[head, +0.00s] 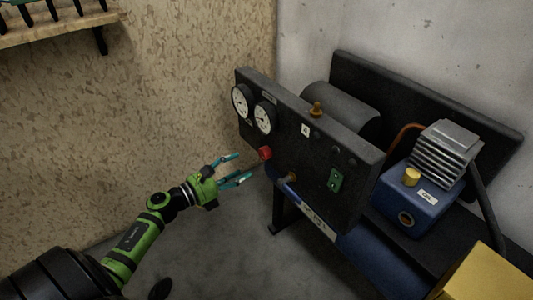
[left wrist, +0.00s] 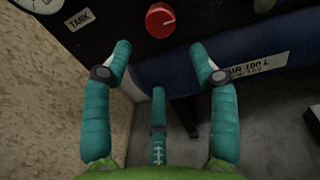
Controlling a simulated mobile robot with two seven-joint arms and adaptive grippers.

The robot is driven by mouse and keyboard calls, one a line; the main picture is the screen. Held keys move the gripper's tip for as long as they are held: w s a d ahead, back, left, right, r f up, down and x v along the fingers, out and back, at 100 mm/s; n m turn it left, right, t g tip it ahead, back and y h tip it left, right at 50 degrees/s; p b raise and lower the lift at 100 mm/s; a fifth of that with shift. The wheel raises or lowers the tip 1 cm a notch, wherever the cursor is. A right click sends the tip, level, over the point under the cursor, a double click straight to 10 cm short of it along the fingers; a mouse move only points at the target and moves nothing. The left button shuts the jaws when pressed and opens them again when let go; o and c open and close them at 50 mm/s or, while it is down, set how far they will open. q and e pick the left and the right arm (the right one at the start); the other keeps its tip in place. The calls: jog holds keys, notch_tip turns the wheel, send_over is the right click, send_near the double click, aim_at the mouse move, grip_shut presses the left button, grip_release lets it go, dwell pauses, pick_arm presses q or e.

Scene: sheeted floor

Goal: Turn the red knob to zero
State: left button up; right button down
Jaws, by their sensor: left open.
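The red knob (head: 265,153) sits on the front of a black panel (head: 309,161), below two white-faced gauges. In the left wrist view the red knob (left wrist: 160,20) shows at the top, with a white mark at its right edge. My left gripper (head: 243,168) is open and empty, a little in front of the panel and just left of and below the knob. In the left wrist view its teal fingers (left wrist: 160,62) are spread below the knob and apart from it. My right gripper is in neither view.
The panel also carries gauges (head: 241,101), a green switch (head: 335,180) and a brass fitting (head: 290,178). A blue tank (head: 368,262) runs below it. A blue pump (head: 418,205) stands behind at right. A shelf (head: 60,30) hangs upper left.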

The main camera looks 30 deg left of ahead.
aim_at(261, 154)
pick_arm(q)
jog(key=shift+w+d+r+m+h, duration=0.15)
jog(key=shift+w+d+r+m, duration=0.3)
jog(key=shift+w, duration=0.7)
jog(key=shift+w+d+r+m+h, duration=0.1)
jog(key=shift+w+d+m+h, duration=0.15)
jog(key=shift+w+d, duration=0.7)
jog(key=shift+w+d+r+m+h, duration=0.1)
jog(key=shift+w+d+r+m, duration=0.25)
jog(key=shift+w, duration=1.05)
jog(key=shift+a, duration=0.15)
jog(key=c, duration=1.1)
